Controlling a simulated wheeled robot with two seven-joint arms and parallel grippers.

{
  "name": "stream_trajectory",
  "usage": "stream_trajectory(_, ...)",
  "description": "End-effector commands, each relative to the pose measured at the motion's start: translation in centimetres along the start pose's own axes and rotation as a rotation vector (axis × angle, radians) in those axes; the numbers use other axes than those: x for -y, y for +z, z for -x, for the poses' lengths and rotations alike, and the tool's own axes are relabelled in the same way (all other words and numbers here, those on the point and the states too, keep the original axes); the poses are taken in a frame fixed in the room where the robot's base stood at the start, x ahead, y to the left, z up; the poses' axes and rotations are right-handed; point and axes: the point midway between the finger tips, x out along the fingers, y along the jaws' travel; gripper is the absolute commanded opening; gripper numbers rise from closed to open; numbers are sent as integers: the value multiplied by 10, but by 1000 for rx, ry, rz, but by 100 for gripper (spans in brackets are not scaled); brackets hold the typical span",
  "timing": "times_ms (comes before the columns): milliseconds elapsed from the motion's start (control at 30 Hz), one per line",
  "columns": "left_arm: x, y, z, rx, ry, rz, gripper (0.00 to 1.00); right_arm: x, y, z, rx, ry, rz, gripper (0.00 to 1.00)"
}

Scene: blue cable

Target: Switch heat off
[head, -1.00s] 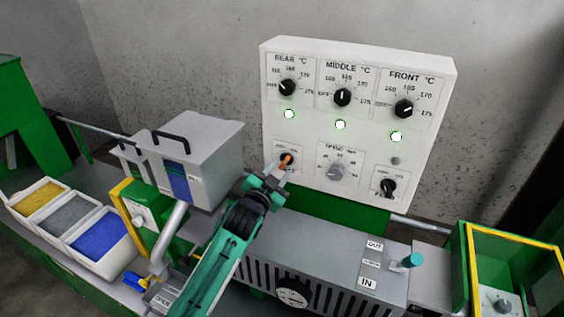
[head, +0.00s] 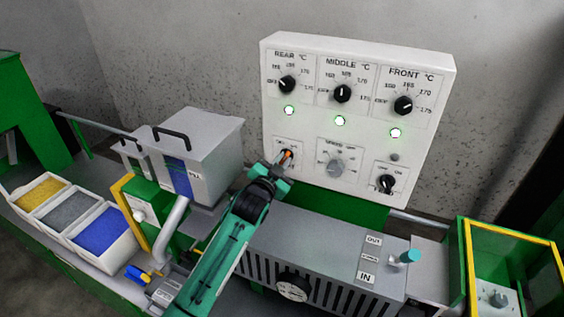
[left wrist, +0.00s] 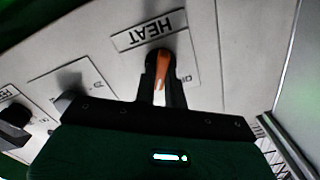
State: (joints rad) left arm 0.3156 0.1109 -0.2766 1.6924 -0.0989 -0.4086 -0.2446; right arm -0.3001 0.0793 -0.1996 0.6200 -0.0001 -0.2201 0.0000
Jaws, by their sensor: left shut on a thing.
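The white control panel (head: 432,158) stands upright at the back in the head view. The orange heat switch (head: 288,154) is at its lower left. In the left wrist view the switch (left wrist: 163,70) sits beside the HEAT label (left wrist: 149,30), which reads upside down. My left gripper (head: 284,161) reaches up from below to the panel and is shut on the heat switch. In the left wrist view the fingers of my left gripper (left wrist: 161,63) flank the switch. The gripper partly hides the switch and its position marks. My right gripper is not in view.
Three temperature knobs with lit green lamps (head: 340,121) sit above. A grey speed knob (head: 335,167) and a black knob (head: 386,184) are to the right. A grey hopper (head: 208,138) stands close left of my arm, and the grey slotted housing (head: 325,240) lies below.

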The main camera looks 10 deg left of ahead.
Motion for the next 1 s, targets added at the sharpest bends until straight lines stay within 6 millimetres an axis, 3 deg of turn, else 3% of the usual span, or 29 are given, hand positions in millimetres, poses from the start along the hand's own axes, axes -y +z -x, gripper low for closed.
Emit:
stream_trajectory(367,0,0,0,1,0,126,0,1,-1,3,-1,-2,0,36)
stream_trajectory(1000,2,1,0,3,0,704,0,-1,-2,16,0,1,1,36)
